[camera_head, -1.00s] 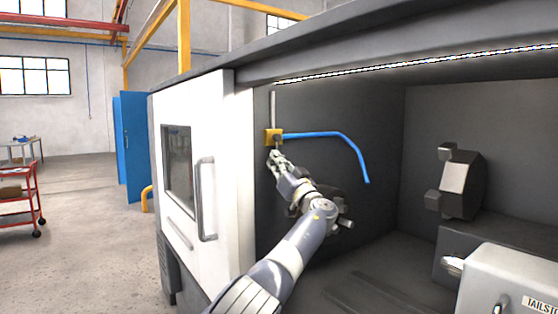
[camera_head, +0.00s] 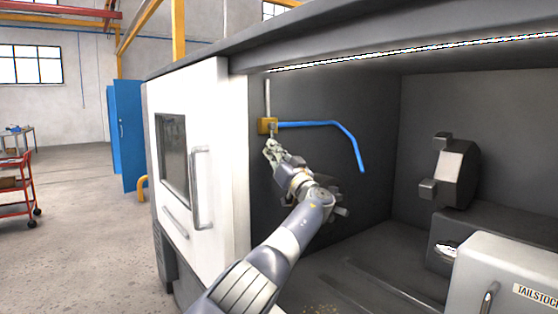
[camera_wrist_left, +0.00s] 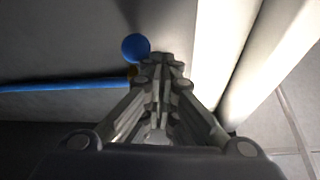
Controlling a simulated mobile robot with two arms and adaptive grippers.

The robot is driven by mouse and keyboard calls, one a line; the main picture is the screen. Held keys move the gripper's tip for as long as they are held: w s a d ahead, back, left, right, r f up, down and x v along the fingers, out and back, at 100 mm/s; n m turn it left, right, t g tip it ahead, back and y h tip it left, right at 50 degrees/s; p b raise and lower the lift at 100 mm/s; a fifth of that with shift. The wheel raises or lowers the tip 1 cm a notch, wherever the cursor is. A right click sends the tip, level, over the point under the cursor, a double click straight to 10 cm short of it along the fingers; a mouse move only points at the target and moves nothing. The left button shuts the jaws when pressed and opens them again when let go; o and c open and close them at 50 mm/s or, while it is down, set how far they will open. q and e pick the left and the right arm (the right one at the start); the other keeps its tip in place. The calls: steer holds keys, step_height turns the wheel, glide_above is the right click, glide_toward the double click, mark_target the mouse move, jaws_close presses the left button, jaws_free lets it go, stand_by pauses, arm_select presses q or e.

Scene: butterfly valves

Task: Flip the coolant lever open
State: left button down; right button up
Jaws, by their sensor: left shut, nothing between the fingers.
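The coolant valve shows in the head view as a yellow block (camera_head: 266,126) on the machine's inner back-left wall, with a blue hose (camera_head: 318,124) running right from it and bending down. A small grey part shows at the block's front. In the wrist view, a blue round knob (camera_wrist_left: 135,47) sits just left of my fingertips, and the blue hose (camera_wrist_left: 65,86) runs off left. A bit of yellow shows beside the fingers. My left gripper (camera_head: 269,147) is just below the block, fingers shut and empty; it also shows in the wrist view (camera_wrist_left: 161,60). Touching cannot be told.
A white door (camera_head: 215,170) with a grey handle (camera_head: 201,188) stands close left of my arm. The chuck (camera_head: 456,175) and tailstock (camera_head: 510,275) are at the right. The space between them and my arm is free above the floor.

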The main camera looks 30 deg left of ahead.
arm_select(q)
steer(key=v, duration=1.2)
steer(key=shift+f, duration=0.1)
stand_by(0.4)
